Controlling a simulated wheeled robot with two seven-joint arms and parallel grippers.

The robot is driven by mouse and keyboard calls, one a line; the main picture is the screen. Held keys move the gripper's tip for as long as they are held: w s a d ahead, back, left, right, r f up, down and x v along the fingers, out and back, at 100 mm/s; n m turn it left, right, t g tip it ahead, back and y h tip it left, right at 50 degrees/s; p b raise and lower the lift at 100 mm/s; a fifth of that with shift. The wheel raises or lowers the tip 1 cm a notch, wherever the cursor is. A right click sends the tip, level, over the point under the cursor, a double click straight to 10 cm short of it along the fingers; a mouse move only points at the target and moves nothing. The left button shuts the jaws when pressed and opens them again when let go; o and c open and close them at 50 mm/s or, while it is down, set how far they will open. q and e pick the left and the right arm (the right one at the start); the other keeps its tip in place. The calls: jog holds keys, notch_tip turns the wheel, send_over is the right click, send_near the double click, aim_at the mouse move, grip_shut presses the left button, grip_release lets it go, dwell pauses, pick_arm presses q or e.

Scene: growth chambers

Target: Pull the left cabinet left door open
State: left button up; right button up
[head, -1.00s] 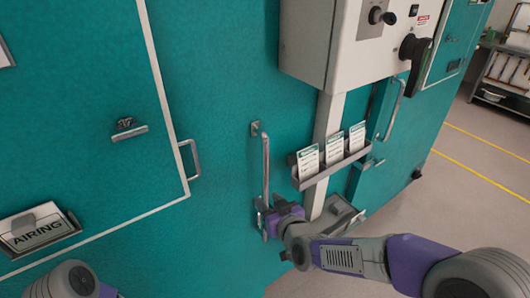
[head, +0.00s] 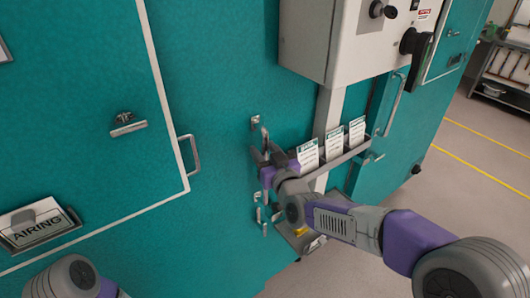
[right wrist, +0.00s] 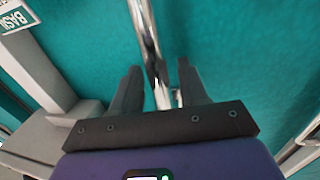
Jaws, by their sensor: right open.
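A long vertical metal bar handle (head: 264,137) is mounted on the teal cabinet front (head: 225,90). My right gripper (head: 264,158) is at the upper part of this bar, with its fingers open. In the right wrist view the bar (right wrist: 148,42) runs between the two fingers of my right gripper (right wrist: 160,88), with visible space beside it. The middle of the bar is partly hidden behind the gripper in the head view. My left gripper is out of view; only part of my left arm shows at the lower left.
A white-edged panel on the left has a smaller handle (head: 195,155), a latch (head: 128,125) and an AIRING sign (head: 38,225). A grey control box (head: 330,35) and a card rack (head: 340,158) stand close right of my gripper. Open floor lies farther right.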

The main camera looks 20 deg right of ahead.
grip_shut()
dwell(0.3)
